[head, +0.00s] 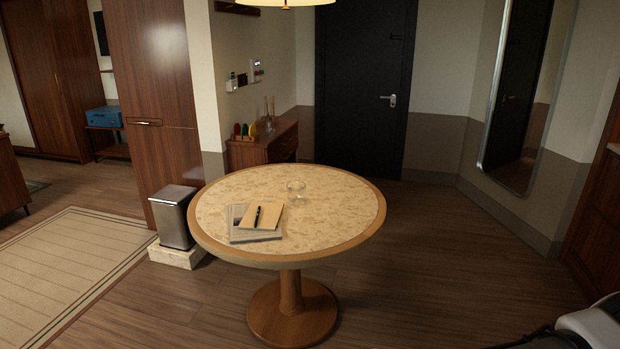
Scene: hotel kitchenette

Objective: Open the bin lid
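A metallic bin (174,225) with a dark body stands on a pale stone block (177,256), left of the round table. Its lid (174,194) is flat on top and looks closed. The bin is close to the table's left edge and in front of the wooden wall panel. Neither of my grippers shows in the head view. A pale and dark part at the lower right corner may be mine.
A round table (340,196) on one central foot holds books, a pen and a small glass (296,188). A striped rug (70,265) lies left of the bin. Floor is clear right of the table, towards the black door (365,90).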

